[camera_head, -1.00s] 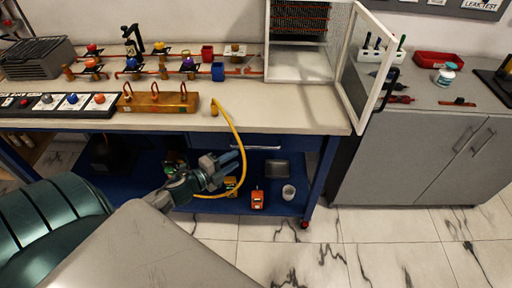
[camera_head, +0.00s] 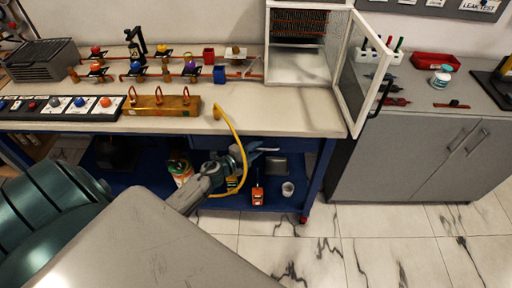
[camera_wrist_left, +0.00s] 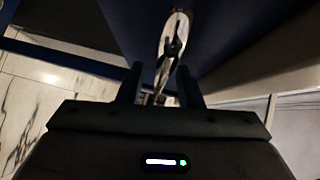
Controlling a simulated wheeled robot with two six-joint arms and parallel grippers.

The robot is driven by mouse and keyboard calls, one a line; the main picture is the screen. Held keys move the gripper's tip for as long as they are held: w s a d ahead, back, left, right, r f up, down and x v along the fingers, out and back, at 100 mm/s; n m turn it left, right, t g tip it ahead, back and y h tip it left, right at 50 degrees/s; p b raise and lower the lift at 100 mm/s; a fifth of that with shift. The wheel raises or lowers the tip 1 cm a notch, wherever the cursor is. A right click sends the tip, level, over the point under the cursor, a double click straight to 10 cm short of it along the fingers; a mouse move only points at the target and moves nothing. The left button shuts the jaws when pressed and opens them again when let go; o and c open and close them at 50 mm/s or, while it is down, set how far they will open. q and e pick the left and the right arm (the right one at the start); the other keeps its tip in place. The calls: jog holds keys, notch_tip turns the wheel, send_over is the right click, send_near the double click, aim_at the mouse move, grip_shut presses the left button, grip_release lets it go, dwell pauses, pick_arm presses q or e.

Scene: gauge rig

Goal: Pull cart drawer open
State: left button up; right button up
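The cart drawer (camera_head: 300,145) is a dark blue front under the workbench top, and it looks closed. Its pale metal handle (camera_head: 266,149) sits in the middle of that front, partly hidden by my left gripper (camera_head: 252,152). In the left wrist view the handle (camera_wrist_left: 173,45) runs away from the camera as a bright bar, just ahead of and between the two dark fingers. The left gripper (camera_wrist_left: 160,72) is open there, with a gap between its fingers. Whether a finger touches the handle cannot be told. My right gripper is not in view.
A yellow hose (camera_head: 238,135) hangs from the bench top and loops down beside my left gripper. An orange device (camera_head: 257,196) and a white cup (camera_head: 288,189) stand on the lower shelf. A grey cabinet (camera_head: 400,165) stands right of the cart.

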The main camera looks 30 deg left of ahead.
pick_arm(q)
jog(key=shift+w, duration=0.1)
grip_shut()
